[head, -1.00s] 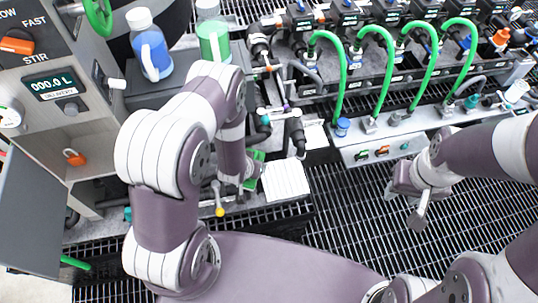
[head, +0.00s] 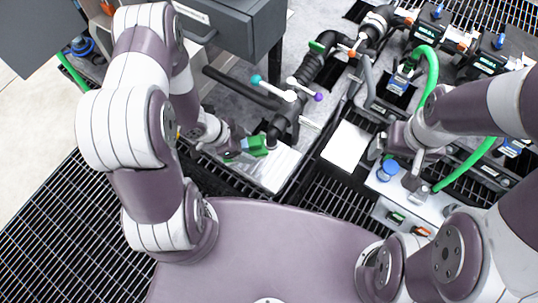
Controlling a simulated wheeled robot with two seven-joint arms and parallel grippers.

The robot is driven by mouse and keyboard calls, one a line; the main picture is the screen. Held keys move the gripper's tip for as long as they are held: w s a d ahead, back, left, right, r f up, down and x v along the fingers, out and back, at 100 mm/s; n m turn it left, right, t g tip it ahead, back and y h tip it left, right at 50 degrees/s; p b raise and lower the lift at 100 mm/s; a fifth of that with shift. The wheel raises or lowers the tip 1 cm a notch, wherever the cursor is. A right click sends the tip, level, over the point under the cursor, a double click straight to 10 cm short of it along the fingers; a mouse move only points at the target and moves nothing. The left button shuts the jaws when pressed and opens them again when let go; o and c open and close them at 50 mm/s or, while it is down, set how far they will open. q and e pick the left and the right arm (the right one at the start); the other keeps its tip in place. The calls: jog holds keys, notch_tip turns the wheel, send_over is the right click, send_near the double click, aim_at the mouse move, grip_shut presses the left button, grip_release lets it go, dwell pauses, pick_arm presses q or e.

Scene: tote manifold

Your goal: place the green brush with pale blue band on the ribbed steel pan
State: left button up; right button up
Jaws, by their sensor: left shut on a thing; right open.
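The green brush (head: 257,146) is in my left gripper (head: 238,148), which is shut on it. Only its green end shows clearly; I cannot make out the pale blue band. The ribbed steel pan (head: 278,172) lies just below and right of the brush in the head view, pale and ribbed. The brush overlaps the pan's upper left part in the picture; I cannot tell whether it touches. My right gripper (head: 412,180) is open and empty, over the manifold at the right, away from the pan.
Black pipes with teal, white and purple-tipped valve handles (head: 300,88) stand just behind the pan. A white sheet (head: 346,146) lies to its right. Green hoses (head: 430,65) and valve units fill the right. A grey cabinet (head: 240,22) stands at the back. Dark floor grating (head: 70,235) lies left.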

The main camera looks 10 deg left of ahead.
pick_arm(q)
jog(key=w+d+f, duration=0.1)
jog(key=d, duration=0.1)
jog(key=w+d+f, duration=0.1)
jog(key=d+f, duration=0.1)
jog(key=w+d+f, duration=0.1)
jog(key=d, duration=0.1)
jog(key=shift+w+d+f, duration=0.15)
jog(key=shift+w+d, duration=0.05)
jog(key=shift+w, duration=0.05)
notch_tip(320, 180, down, 4)
jog(key=shift+b, duration=0.35)
jog(key=shift+f, duration=0.15)
jog(key=o, duration=1.2)
